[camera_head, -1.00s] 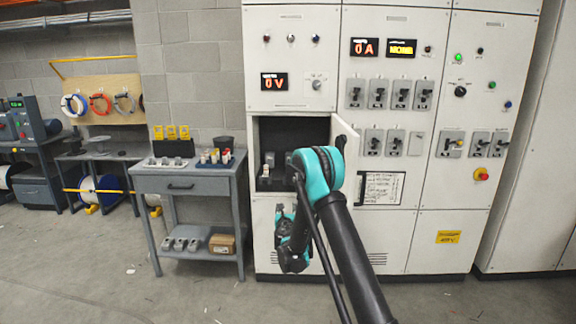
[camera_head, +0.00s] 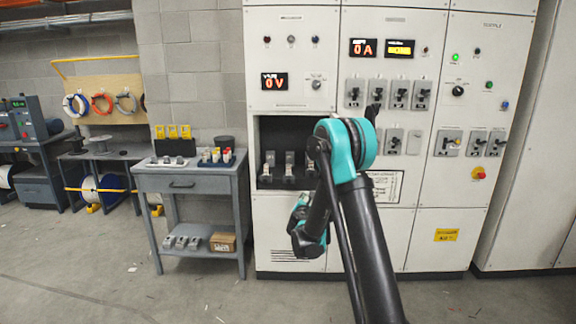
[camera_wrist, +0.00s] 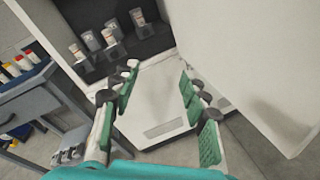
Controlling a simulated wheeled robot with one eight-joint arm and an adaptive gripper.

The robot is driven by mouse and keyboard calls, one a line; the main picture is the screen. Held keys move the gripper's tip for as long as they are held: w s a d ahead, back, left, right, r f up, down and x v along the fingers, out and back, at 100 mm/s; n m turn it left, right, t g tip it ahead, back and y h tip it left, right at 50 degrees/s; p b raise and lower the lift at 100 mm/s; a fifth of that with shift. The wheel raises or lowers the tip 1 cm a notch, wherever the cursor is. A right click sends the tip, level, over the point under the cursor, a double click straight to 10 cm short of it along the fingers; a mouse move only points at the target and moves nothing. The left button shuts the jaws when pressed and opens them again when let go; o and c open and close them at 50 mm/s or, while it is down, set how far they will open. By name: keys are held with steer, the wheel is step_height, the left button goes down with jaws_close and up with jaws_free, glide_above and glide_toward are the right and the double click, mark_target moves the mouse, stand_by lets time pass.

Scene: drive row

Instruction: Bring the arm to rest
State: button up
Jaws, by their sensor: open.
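My gripper (camera_wrist: 157,100) is open in the wrist view, with nothing between its green-padded fingers. It points at the white lower front of the cabinet (camera_wrist: 165,95), below an open compartment. In the head view my teal and black arm stands in front of the cabinet (camera_head: 395,230), and the fingertips cannot be made out there. The open compartment (camera_head: 265,130) shows to the left of my arm, with several grey holders (camera_head: 289,163) inside. In the wrist view those holders (camera_wrist: 95,45) carry light cylinders.
A white door panel (camera_wrist: 255,60) fills the right of the wrist view, close to the fingers. A grey cart (camera_head: 190,184) with fuses and blocks stands left of the cabinet.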

steer(key=s+d+r+m+g+h, duration=0.1)
steer(key=s+d+m+g, duration=0.2)
steer(key=s+d+m, duration=0.6)
steer(key=s+d+r+m+g, duration=0.1)
steer(key=s+d+m+g, duration=0.4)
steer(key=s, duration=0.7)
steer(key=s+a+f+m+g+y, duration=0.1)
steer(key=s+m, duration=0.3)
steer(key=s, duration=0.5)
steer(key=s+a+f+m+g+y, duration=0.1)
steer(key=s+f+m, duration=0.3)
steer(key=s, duration=0.5)
steer(key=s+a+f+m+g+y, duration=0.1)
steer(key=s+m, duration=0.4)
steer(key=s, duration=0.5)
steer(key=shift+a+f+g+y, duration=0.4)
steer(key=shift+a+f+y, duration=0.25)
steer(key=shift+f+y, duration=0.25)
steer(key=shift+w, duration=0.1)
